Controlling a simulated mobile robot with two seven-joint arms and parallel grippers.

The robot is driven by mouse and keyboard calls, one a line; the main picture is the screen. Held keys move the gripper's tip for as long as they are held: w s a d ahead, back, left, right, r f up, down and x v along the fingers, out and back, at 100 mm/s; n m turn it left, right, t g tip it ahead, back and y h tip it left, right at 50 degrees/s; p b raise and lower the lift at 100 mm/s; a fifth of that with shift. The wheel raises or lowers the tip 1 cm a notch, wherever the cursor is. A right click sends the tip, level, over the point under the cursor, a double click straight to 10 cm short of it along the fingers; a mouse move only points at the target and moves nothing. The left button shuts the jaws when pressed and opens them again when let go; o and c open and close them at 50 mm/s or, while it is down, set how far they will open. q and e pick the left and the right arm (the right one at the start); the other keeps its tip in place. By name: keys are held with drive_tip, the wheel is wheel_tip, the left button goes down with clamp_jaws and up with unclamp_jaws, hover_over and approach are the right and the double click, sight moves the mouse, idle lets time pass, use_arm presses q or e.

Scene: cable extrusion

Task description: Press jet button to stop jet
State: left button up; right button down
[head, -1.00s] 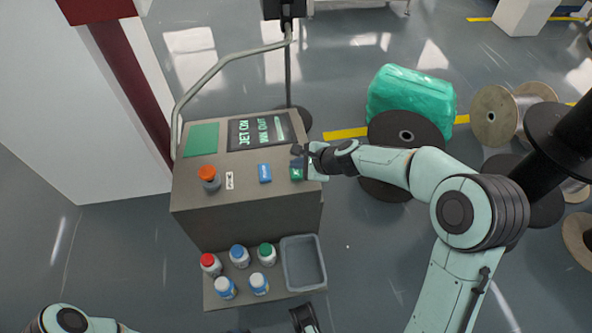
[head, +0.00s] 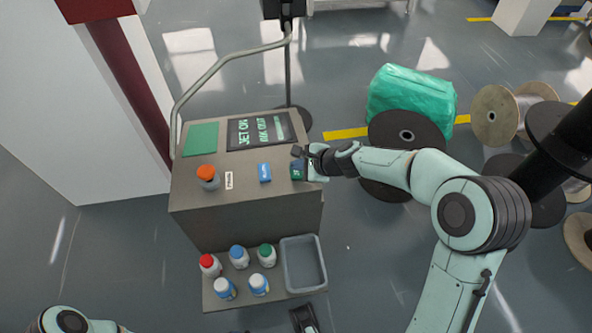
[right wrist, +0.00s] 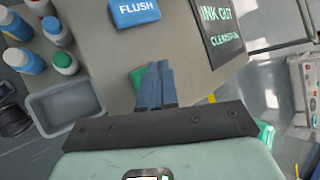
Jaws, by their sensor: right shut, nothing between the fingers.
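The control console's green button (head: 297,172) sits at the right end of the console top. Its label is too small to read, and the fingers partly cover it. In the right wrist view the green button (right wrist: 137,77) shows just left of the fingertips. My right gripper (right wrist: 158,72) is shut and empty, with its blue-grey fingertips over or against the button; contact cannot be told. In the head view the right gripper (head: 299,154) reaches in from the right. The screen (head: 260,130) shows a line starting JET and an ink line. A dark part of my left gripper (head: 304,319) is at the bottom edge.
A blue FLUSH button (head: 264,172) and an orange-red knob (head: 207,173) stand left on the console (head: 240,215). Several bottles (head: 239,256) and a grey bin (head: 303,263) are on the lower shelf. Cable spools (head: 405,133) stand on the floor at right.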

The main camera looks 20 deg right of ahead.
sight(299, 173)
drive_tip(key=shift+f+b, duration=0.5)
idle(0.7)
drive_tip(key=shift+r, duration=0.1)
drive_tip(key=shift+r+p, duration=0.7)
drive_tip(key=shift+p, duration=0.05)
drive_tip(key=shift+r, duration=0.1)
drive_tip(key=shift+r, duration=0.15)
wheel_tip(299, 173, up, 5)
drive_tip(key=p, duration=0.5)
